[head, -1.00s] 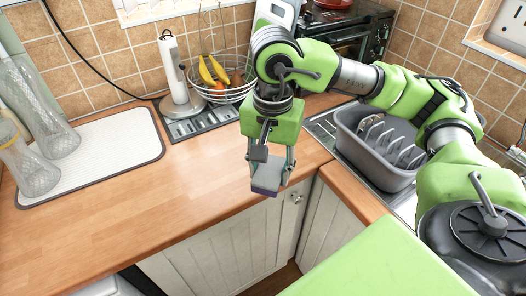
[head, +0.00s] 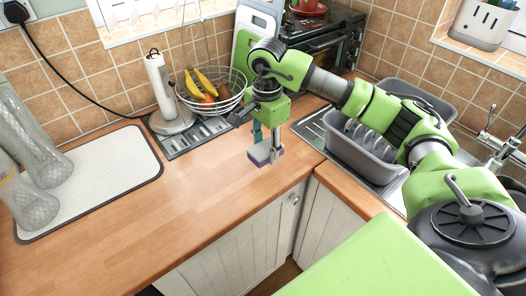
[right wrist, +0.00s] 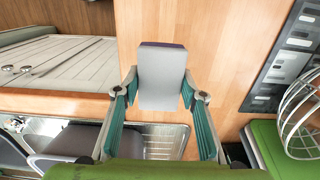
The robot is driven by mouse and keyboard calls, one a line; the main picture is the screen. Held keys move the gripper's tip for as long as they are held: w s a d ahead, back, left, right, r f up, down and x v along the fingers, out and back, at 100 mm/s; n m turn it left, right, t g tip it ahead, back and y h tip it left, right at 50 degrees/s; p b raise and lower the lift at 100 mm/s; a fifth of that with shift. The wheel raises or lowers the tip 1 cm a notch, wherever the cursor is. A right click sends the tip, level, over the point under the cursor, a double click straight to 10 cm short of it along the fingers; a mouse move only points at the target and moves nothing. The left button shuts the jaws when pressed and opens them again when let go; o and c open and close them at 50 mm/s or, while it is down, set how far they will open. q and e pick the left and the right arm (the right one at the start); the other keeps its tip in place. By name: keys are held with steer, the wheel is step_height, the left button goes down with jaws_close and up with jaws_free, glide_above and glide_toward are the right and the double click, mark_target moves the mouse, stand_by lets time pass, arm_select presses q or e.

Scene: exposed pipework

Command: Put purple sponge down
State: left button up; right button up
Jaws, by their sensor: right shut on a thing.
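The purple sponge (head: 259,155) is a small block with a pale grey face and a purple edge. My right gripper (head: 268,150) is shut on it, pointing down over the wooden counter (head: 205,185), near the corner by the sink. In the right wrist view the sponge (right wrist: 162,78) sits between the fingertips of the gripper (right wrist: 160,88), with wood around its far part. I cannot tell whether the sponge touches the counter or hangs above it. My left gripper is not in view.
A wire fruit basket (head: 237,97) and a paper towel holder (head: 158,80) stand behind. A grey dish rack (head: 365,160) is at the sink to the right. A white drying mat (head: 100,165) lies left, with glass vases (head: 30,150). The wood between is clear.

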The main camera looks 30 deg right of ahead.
mark_target(264, 142)
steer(key=shift+w+d+f, duration=0.25)
steer(key=shift+w+f, duration=0.65)
steer(key=shift+f, duration=0.3)
step_height(264, 142, down, 3)
steer(key=shift+w+r+p, duration=0.1)
steer(key=shift+w+p, duration=0.05)
steer(key=shift+p, duration=1)
steer(key=shift+f, duration=0.3)
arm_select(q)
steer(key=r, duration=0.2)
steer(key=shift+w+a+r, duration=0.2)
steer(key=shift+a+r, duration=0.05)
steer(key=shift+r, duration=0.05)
arm_select(e)
steer(key=shift+f, duration=0.1)
steer(key=shift+f+b, duration=0.15)
steer(key=shift+b, duration=0.15)
steer(key=o, duration=0.9)
steer(key=shift+c, duration=0.2)
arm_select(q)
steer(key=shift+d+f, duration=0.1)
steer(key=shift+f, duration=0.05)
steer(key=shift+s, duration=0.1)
